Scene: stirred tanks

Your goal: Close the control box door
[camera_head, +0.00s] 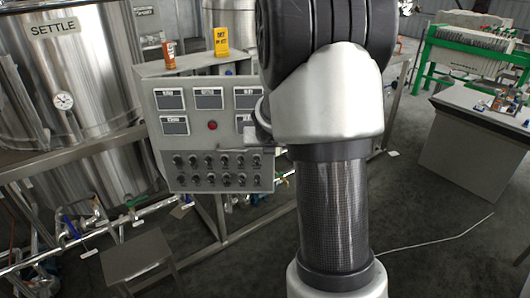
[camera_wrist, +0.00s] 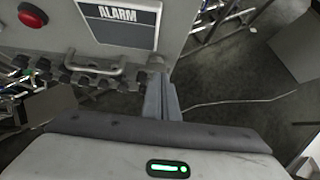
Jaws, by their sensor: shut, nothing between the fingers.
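The control box (camera_head: 192,68) is a grey cabinet left of centre in the head view. Its front door panel (camera_head: 222,131) carries several label plates, a red button and rows of black knobs; I cannot tell how far the door stands open. In the wrist view the door panel (camera_wrist: 172,15) shows close up, with an ALARM plate, the red button and a metal bar handle (camera_wrist: 95,71) at its lower part. My gripper (camera_wrist: 161,84) is shut and empty, at the panel's lower right edge, right of the handle; contact is unclear. My arm hides part of the box's right side in the head view.
An orange container (camera_head: 169,55) and a yellow box (camera_head: 221,42) stand on top of the control box. A steel SETTLE tank (camera_head: 75,85) and pipes are at left. A grey workbench (camera_head: 463,135) is at right. Dark floor with a pale cable (camera_head: 440,240) lies between.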

